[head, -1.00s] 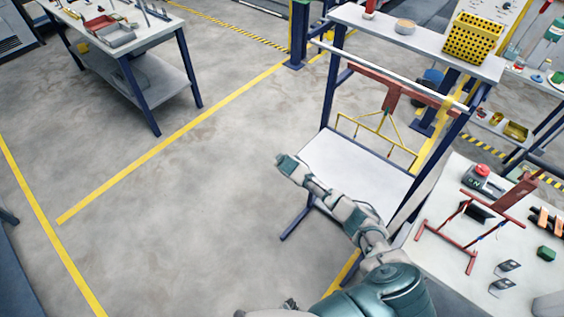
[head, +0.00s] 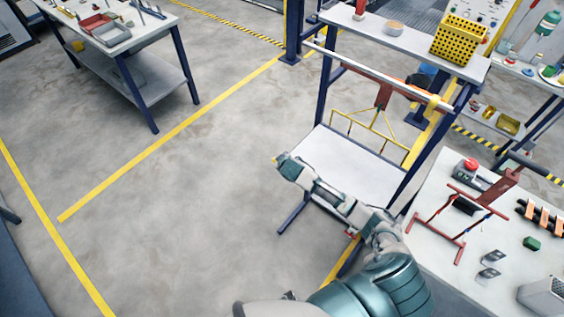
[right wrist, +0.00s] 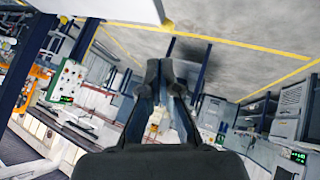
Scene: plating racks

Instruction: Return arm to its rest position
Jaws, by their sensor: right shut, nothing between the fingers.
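My right arm comes in from the bottom right of the head view and reaches up and left, in front of the blue-legged rack (head: 320,105). Its teal far end is over the floor beside the rack's lower white shelf (head: 350,160). The fingers cannot be made out in the head view. In the right wrist view my right gripper (right wrist: 168,68) is shut and empty, its dark fingers together. No held object shows. My left gripper is in neither view.
A yellow wire hanger (head: 370,128) hangs under the rack's white rod (head: 375,70). A yellow basket (head: 460,40) stands on its top shelf. At right, a white table (head: 425,235) carries a red stand (head: 470,212). Open floor (head: 190,200) lies left.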

